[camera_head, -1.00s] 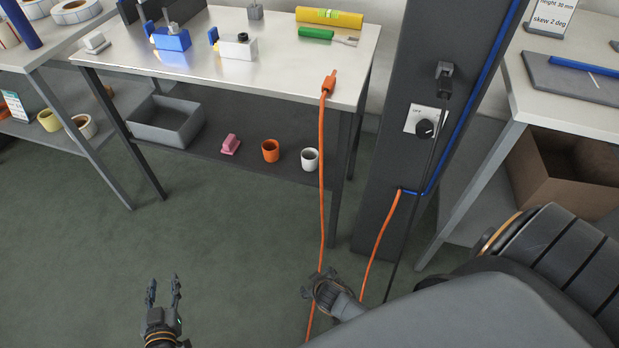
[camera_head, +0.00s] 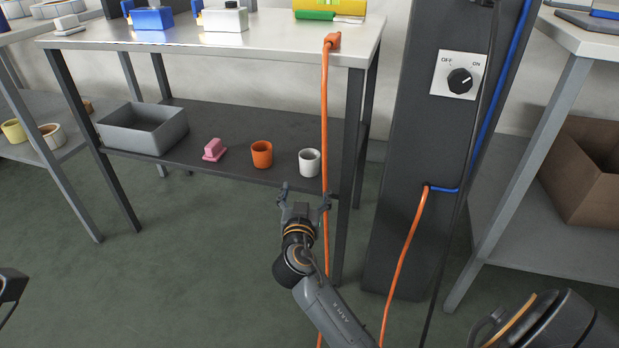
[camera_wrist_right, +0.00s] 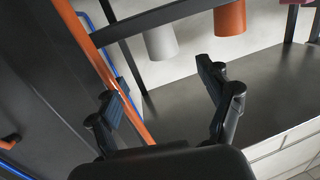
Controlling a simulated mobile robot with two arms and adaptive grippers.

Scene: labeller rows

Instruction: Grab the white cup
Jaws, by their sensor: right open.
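The white cup (camera_head: 309,162) stands upright on the dark lower shelf of the middle table, near its right end. It also shows, inverted and cut off, at the top of the right wrist view (camera_wrist_right: 161,40). My right gripper (camera_head: 304,194) is open and empty, in front of the shelf edge and just short of the cup. In the wrist view its two fingers (camera_wrist_right: 165,95) are spread, with nothing between them. My left gripper's fingers do not show; only a dark part of my arm is at the left edge of the head view.
An orange cup (camera_head: 262,154), a pink object (camera_head: 214,150) and a grey bin (camera_head: 146,131) stand left of the white cup. An orange cord (camera_head: 325,110) hangs just right of it, close beside my right gripper. The table leg (camera_head: 352,130) is farther right.

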